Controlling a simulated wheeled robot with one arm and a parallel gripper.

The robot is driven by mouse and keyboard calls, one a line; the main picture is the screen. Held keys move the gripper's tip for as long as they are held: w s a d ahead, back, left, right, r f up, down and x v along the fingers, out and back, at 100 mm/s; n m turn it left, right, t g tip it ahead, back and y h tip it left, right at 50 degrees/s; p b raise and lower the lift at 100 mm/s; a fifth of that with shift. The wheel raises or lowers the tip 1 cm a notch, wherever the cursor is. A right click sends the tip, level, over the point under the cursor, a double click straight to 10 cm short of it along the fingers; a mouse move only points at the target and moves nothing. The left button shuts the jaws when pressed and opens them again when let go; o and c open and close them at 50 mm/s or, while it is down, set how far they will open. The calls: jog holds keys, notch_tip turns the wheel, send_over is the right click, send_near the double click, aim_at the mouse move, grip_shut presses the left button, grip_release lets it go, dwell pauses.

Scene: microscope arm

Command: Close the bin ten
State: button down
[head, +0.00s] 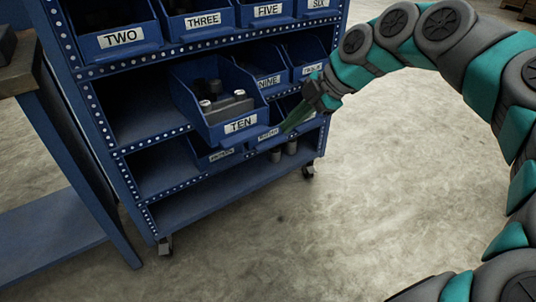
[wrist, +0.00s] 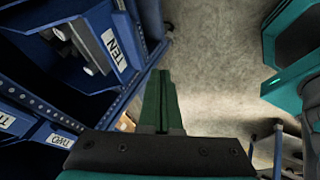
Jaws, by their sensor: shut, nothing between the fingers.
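Bin ten (head: 241,124) is a blue open-topped bin with a white TEN label. It juts forward out of the middle shelf, past the bins beside it, and holds grey and dark parts. In the wrist view bin ten (wrist: 122,58) is at the upper left, its label turned sideways. My gripper (head: 287,129) is just to the right of the bin's front, its green fingers pointing down and left. In the wrist view my gripper (wrist: 161,74) has its fingers together and empty, with a gap between them and the bin. The bin's rear is hidden inside the shelf.
Another bin (head: 268,134) sits lower, near the fingertips. A workbench (head: 18,75) stands at left. The floor (head: 400,190) in front is clear.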

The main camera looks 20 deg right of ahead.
aim_at(225, 108)
jog(key=shift+w+a+f+p, duration=0.2)
jog(key=shift+w+a+f, duration=0.8)
jog(key=shift+w+f, duration=0.3)
jog(key=shift+w+a+f+p, duration=0.2)
jog(key=shift+w+a+f, duration=0.85)
jog(key=shift+f, duration=0.35)
jog(key=shift+w+a+f+p, duration=0.2)
jog(key=shift+w+a+f, duration=0.75)
jog(key=shift+w+f, duration=0.35)
jog(key=w+a, duration=0.1)
jog(key=w, duration=0.4)
jog(key=w+a, duration=0.2)
jog(key=w, duration=0.3)
jog(key=w+a+p, duration=0.1)
jog(key=w+a, duration=0.1)
jog(key=w, duration=0.2)
jog(key=shift+w+f, duration=0.1)
jog(key=shift+w, duration=0.3)
jog(key=shift+w+a, duration=0.1)
jog(key=shift+w, duration=0.45)
jog(key=shift+w+r, duration=0.1)
jog(key=shift+r, duration=0.15)
